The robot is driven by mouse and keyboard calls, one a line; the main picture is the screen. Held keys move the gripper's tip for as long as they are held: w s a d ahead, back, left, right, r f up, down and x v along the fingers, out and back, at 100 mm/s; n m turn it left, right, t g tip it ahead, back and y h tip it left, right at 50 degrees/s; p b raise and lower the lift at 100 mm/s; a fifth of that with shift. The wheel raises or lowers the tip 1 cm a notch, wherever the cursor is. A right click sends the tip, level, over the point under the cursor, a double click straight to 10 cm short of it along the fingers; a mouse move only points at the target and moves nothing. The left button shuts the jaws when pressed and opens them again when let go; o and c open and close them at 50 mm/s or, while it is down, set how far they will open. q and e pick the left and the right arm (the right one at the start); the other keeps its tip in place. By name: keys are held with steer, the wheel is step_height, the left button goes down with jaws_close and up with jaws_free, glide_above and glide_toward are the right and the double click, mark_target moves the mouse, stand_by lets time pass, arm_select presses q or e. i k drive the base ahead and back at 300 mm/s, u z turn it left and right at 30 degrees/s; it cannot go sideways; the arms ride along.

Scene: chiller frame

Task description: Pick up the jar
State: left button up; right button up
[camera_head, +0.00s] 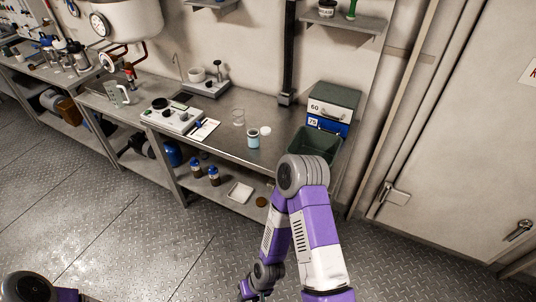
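A small light-blue jar (253,139) stands upright on the steel bench (228,141), near its front edge and left of the green bin. A round white lid-like piece (265,131) lies just right of and behind it. A clear glass vessel (239,118) stands further back. My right gripper (250,292) is low in front of the bench, well below and apart from the jar. It is small and partly cut off by the bottom edge, so its opening is unclear. Part of my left arm shows at the bottom left, but its gripper is out of view.
A dark green bin (316,146) and a blue-and-white box (329,117) stand at the bench's right end. A hotplate-like device (171,115) and a notepad (204,129) are to the left. The lower shelf holds brown bottles (214,176) and a white tray (240,192). The floor in front is clear.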

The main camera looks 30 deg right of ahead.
mark_target(253, 135)
steer(key=z, duration=1.2)
